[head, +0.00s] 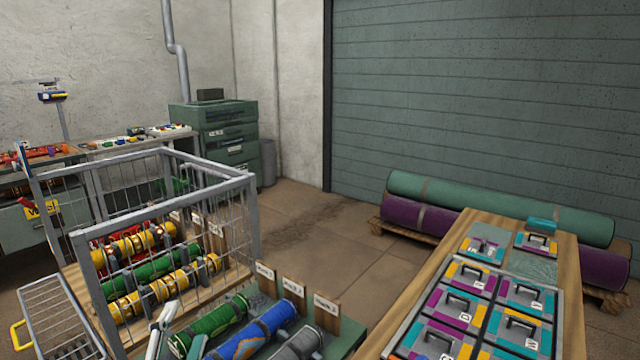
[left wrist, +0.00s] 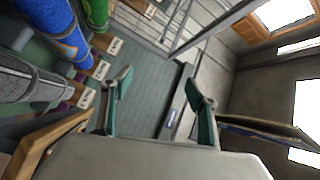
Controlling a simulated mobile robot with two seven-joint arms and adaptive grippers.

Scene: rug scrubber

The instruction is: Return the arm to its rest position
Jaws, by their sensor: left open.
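My left gripper (head: 178,332) shows at the bottom edge of the head view, in front of the green roll (head: 222,317). In the left wrist view its two green-padded fingers (left wrist: 158,90) stand wide apart with nothing between them. A blue roll (head: 262,328) and a grey roll (head: 300,345) lie to the right of the green one. In the left wrist view the blue roll (left wrist: 62,35) and the grey roll (left wrist: 35,80) are at the left, apart from the fingers. Most of the left arm is out of the picture. My right gripper is not in view.
A wire cage (head: 245,215) with yellow, green and red rolls stands behind the gripper. Upright label boards (head: 326,312) stand behind the rolls. A wooden table (head: 572,300) with coloured handled panels is at right. Large rolled rugs (head: 500,207) lie behind it. Floor (head: 330,240) between is clear.

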